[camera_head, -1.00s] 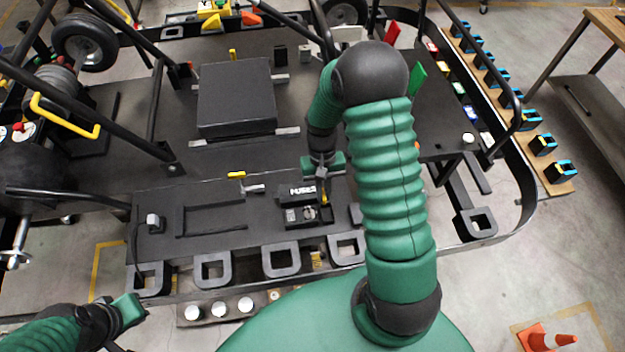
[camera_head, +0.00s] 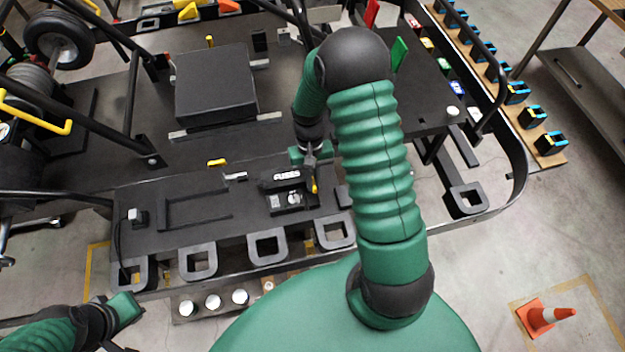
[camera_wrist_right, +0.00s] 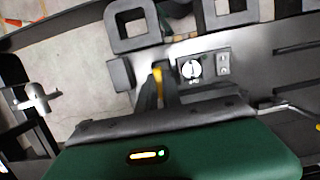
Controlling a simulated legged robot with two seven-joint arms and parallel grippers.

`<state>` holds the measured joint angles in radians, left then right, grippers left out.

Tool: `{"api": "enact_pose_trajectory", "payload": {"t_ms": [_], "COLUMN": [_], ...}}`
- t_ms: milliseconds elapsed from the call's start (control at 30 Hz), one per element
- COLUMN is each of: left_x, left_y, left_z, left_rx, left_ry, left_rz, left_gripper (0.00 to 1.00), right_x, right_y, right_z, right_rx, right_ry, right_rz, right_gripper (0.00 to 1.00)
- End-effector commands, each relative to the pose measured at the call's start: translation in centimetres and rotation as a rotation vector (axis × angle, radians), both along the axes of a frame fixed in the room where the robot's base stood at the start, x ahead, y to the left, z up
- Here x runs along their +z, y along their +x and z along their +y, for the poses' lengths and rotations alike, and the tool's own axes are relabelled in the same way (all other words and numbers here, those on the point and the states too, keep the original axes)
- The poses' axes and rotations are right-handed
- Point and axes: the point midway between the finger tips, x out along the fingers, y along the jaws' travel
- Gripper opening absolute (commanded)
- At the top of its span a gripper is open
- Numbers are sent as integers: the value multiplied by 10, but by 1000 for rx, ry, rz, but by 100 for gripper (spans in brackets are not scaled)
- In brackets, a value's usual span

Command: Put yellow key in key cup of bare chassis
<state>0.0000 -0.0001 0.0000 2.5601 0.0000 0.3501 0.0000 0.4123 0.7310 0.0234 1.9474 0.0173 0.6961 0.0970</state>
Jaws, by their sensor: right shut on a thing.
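My right gripper (camera_head: 312,177) is shut on the yellow key (camera_head: 314,186), which points down. It is just right of the black fuse box marked FUSES (camera_head: 286,176), over the front of the chassis deck. In the right wrist view the yellow key (camera_wrist_right: 158,83) shows between dark fingers, left of a panel with a round white-faced switch (camera_wrist_right: 190,69). A small black block (camera_wrist_right: 122,72), perhaps the key cup, stands left of the key, apart from it. It also shows in the head view (camera_head: 343,195). My left gripper (camera_head: 126,306) is at lower left, its fingertips unclear.
A black raised box (camera_head: 215,85) sits on the deck behind. Black square loops (camera_head: 268,247) line the front edge. A yellow piece (camera_head: 216,162) lies left of the fuse box.

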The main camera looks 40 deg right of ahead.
Motion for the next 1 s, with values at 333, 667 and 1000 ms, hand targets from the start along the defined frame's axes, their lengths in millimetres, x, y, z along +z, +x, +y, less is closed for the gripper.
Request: {"api": "enact_pose_trajectory", "payload": {"t_ms": [333,667,1000], "left_x": [-26,-34,-34], "left_y": [0,0,0], "left_z": [0,0,0], "left_rx": [0,0,0], "left_ry": [0,0,0], "left_rz": [0,0,0], "left_gripper": [0,0,0], "right_x": [-29,-38,-38], "right_y": [0,0,0], "right_z": [1,1,1], "right_rx": [1,1,1], "right_ry": [-1,-1,-1], "right_rz": [-1,-1,-1], "right_gripper": [0,0,30]}}
